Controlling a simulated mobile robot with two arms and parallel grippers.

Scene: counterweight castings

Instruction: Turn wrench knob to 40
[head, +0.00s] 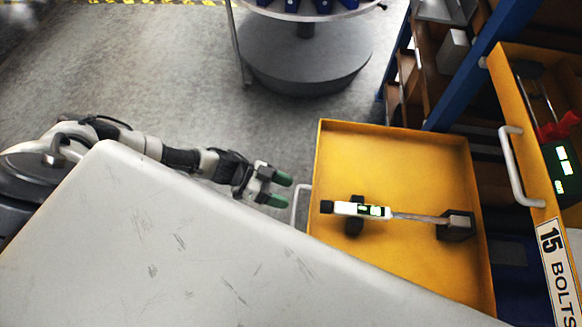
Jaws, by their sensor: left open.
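A torque wrench (363,210) with a white body and a lit green display lies across black supports in an open yellow drawer (340,150). Its black knob (326,207) is at the left end. Its metal shaft runs right to a dark block (457,225). The display digits are too small to read. My left gripper (279,189) has green fingertips and is open and empty. It is outside the drawer, left of the knob and close to the drawer's pale handle (298,206), apart from the wrench. The drawer's near left part is hidden. My right gripper is not in view.
A second yellow drawer (517,95), labelled 15 BOLTS (557,265), stands open at the right with a pale handle (513,165). Shelving with a blue post (480,65) rises behind. A round grey stand (305,55) is at the back. Grey floor (160,75) behind my left arm is clear.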

